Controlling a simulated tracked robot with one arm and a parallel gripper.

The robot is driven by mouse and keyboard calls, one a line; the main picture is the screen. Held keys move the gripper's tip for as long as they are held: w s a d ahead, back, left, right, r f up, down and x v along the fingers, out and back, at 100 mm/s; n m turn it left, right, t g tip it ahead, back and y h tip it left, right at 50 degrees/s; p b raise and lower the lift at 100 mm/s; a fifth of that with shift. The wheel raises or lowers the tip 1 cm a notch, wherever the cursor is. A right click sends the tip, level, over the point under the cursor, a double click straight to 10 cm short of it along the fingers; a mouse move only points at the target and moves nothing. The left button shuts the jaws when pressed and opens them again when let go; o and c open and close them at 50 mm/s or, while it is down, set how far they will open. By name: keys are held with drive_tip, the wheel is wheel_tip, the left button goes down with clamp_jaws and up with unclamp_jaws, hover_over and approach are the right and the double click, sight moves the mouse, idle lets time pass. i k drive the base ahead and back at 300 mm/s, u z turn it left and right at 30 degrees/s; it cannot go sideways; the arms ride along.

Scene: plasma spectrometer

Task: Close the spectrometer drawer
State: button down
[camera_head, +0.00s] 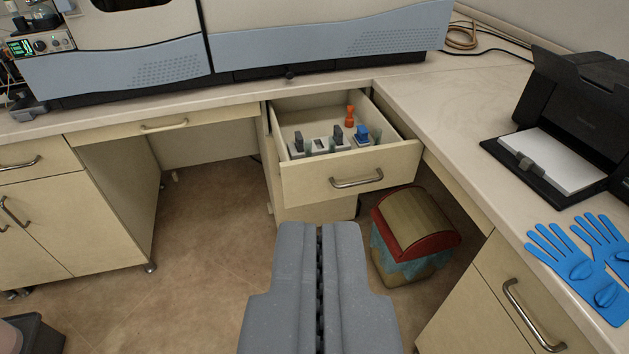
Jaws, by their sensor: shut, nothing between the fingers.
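The drawer (307,180) is a pale wooden drawer under the counter corner, in the middle of the view, and it is pulled open. Its metal bar handle (356,181) is on the front panel. Inside are several small grey and blue holders and an orange item (350,116). The grey-blue spectrometer (330,38) stands on the counter behind and above the drawer. My gripper (319,226) is shut and empty at the bottom centre. In the picture its tips lie just below the drawer front, apart from the handle; the exact distance is hard to tell.
A bin with a red rim and rounded lid (416,222) stands on the floor right of and below the drawer. Blue gloves (575,255) and a black printer (575,105) lie on the right counter (455,120). Cabinets (75,215) stand at left, with open floor (205,240) between.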

sight(395, 162)
drive_tip(key=i, duration=0.9)
drive_tip(key=z, duration=0.05)
